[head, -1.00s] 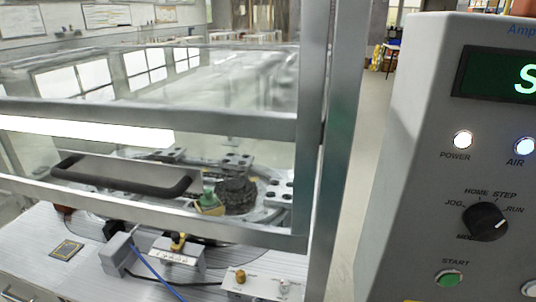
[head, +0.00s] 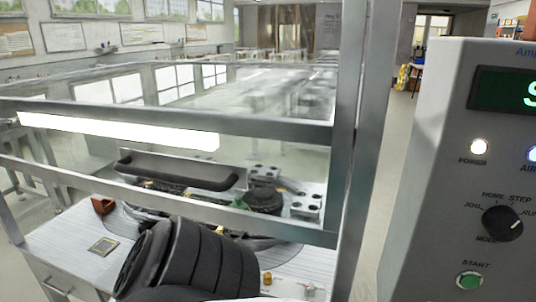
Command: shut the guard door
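The guard door is a clear panel in a grey metal frame (head: 270,228), across the left and middle of the head view. Its long black handle (head: 185,173) runs sideways above the lower rail. Whether the door is fully shut cannot be told from this angle. A thick black ribbed part of my own arm rises at the bottom centre, in front of the table and below the lower rail. It hides part of the worktop. Neither of my grippers is visible, and no contact with the handle shows.
A grey control panel (head: 430,150) with lit lamps, a knob and a green START button (head: 469,280) stands close on the right. Behind the door are a dark ring track fixture and metal blocks (head: 305,205). A small chip-like square (head: 104,246) lies on the white table (head: 60,245).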

